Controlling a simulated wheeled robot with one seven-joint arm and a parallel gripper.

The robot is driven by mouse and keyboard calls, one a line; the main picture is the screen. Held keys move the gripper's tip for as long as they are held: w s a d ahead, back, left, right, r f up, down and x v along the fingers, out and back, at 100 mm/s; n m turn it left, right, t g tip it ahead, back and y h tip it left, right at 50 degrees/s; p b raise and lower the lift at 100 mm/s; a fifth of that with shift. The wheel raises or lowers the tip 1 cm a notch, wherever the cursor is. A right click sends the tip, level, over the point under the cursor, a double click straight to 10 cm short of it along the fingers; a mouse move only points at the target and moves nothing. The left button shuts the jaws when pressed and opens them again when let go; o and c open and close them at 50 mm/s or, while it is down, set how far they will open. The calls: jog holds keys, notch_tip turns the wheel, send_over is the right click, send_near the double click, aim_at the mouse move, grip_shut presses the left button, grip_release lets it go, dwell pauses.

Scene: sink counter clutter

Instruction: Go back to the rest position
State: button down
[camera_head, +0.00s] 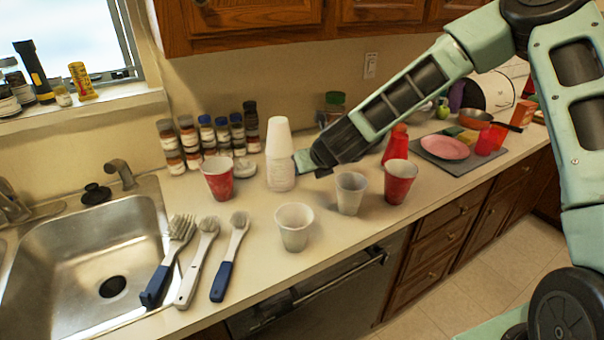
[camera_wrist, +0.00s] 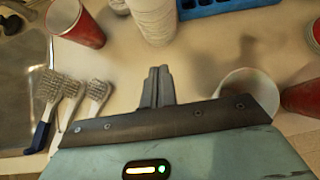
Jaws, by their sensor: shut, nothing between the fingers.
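My gripper (camera_head: 322,173) hangs above the counter, just right of a tall stack of white cups (camera_head: 279,160). In the wrist view, the two grey fingers of my gripper (camera_wrist: 157,78) are together and empty. The white cup stack (camera_wrist: 153,20) stands beyond the fingertips in that view, apart from them. My arm reaches across from the right in the head view and hides part of the counter behind it.
A red cup (camera_head: 217,178) stands left of the stack. White cups (camera_head: 294,228) (camera_head: 350,194) and a red cup (camera_head: 399,182) stand in front and right. Brushes (camera_head: 202,255) lie beside the sink (camera_head: 60,265). Bottles (camera_head: 188,138) line the wall; wooden cabinets (camera_head: 245,22) hang above.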

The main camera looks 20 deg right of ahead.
jog(key=s+a+n, duration=0.1)
jog(key=a+n, duration=0.1)
jog(key=s+a+r+n+y, duration=0.1)
jog(key=s+a+n, duration=0.1)
jog(key=n, duration=0.1)
jog(key=s+a+r+n+y, duration=0.1)
jog(key=s+a+n, duration=0.1)
jog(key=a, duration=0.1)
jog(key=shift+s+a+n+g+b, duration=0.1)
jog(key=shift+s+n+g+b, duration=0.2)
jog(key=shift+g+b, duration=0.1)
jog(key=s+a+n+g+y+b, duration=0.15)
jog(key=s+a+n+g, duration=0.4)
jog(key=s+n, duration=0.9)
jog(key=s+d+r+n+g+h, duration=0.1)
jog(key=s+d+n+h, duration=0.1)
jog(key=s+n, duration=0.7)
jog(key=s+d+r+n+g+h, duration=0.1)
jog(key=s+d+n, duration=0.3)
jog(key=s+n, duration=0.5)
jog(key=shift+s+r+n+h+b, duration=0.2)
jog(key=shift+r+n+h+b, duration=0.1)
jog(key=shift+r+n+h, duration=0.4)
jog(key=shift+g, duration=0.25)
